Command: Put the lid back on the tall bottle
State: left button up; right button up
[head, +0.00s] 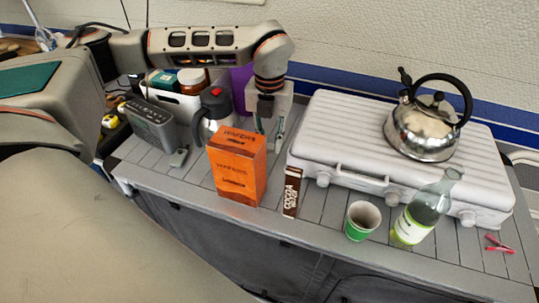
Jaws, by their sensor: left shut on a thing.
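The tall bottle (428,205), clear glass with a green and white label, stands upright at the front right of the slatted table. Its neck shows no lid. My left gripper (271,129) points down behind the orange wafers box, left of the white grill and well left of the bottle. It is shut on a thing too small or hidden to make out. I cannot see a lid anywhere. My right gripper is not in view.
Between gripper and bottle stand the orange box (238,168), a narrow brown box (291,192), the white grill (331,159) with a kettle (421,130), and a green cup (361,221). A steel jug (211,115) and grey radio (150,125) stand left. A red item (498,244) lies right.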

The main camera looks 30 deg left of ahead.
aim_at(270, 147)
pick_arm(q)
notch_tip(270, 147, up, 11)
jog(key=shift+r, duration=0.2)
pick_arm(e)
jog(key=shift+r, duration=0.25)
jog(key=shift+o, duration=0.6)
